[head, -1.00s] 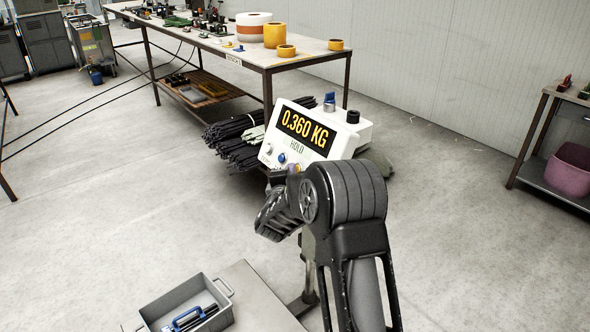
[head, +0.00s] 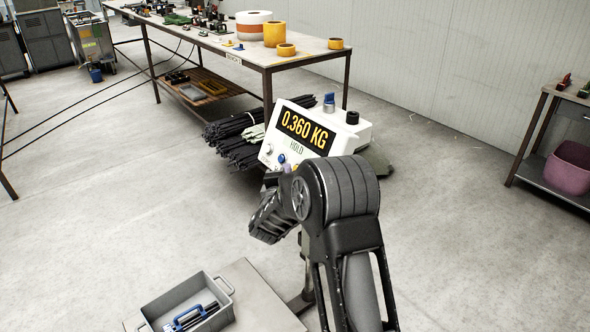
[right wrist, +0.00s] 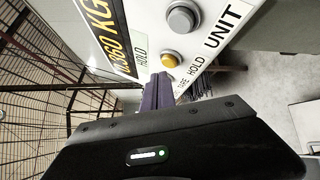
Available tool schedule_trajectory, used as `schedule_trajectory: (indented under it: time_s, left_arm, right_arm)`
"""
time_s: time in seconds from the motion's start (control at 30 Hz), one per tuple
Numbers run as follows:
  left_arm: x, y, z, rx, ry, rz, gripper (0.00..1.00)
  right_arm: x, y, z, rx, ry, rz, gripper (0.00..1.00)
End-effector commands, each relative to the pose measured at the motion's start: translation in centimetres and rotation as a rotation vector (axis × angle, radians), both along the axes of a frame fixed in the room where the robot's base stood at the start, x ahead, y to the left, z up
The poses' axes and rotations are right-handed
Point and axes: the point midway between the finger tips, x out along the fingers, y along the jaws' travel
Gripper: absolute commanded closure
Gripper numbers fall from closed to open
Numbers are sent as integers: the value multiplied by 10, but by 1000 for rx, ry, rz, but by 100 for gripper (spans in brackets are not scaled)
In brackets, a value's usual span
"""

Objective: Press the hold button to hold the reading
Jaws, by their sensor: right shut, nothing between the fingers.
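The white scale indicator (head: 340,138) stands on a post and shows 0.360 KG, with the word HOLD under its display (head: 306,131). In the right wrist view, a yellow button (right wrist: 171,60) sits beside the printed HOLD label (right wrist: 196,68). A grey button (right wrist: 181,18) sits above it, near UNIT. My right gripper (right wrist: 157,78) is shut and empty. Its fingertips are close below the yellow button; I cannot tell whether they touch the panel. In the head view, a blue button (head: 282,158) shows left of my right wrist, which hides part of the panel. My left gripper is out of view.
A grey bin (head: 222,284) with a blue-handled item lies on a low platform (head: 262,292) in front. Dark rod bundles (head: 236,140) lie behind the indicator. A long workbench (head: 300,56) stands behind. A shelf with a pink tub (head: 568,168) is at right.

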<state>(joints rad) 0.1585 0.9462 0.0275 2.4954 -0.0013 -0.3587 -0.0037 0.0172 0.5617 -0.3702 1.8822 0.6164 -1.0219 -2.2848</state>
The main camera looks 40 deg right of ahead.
Motion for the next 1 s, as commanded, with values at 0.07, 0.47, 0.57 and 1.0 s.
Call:
schedule_trajectory:
  time_s: [0.07,0.47,0.57,1.0]
  left_arm:
    - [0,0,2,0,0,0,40]
    - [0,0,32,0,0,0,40]
    - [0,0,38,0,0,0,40]
    - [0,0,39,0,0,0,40]
  right_arm:
    - [0,2,2,0,0,1,100]
    - [2,33,19,0,1,3,100]
    - [1,40,22,0,1,2,100]
    - [1,45,21,-1,-1,0,100]
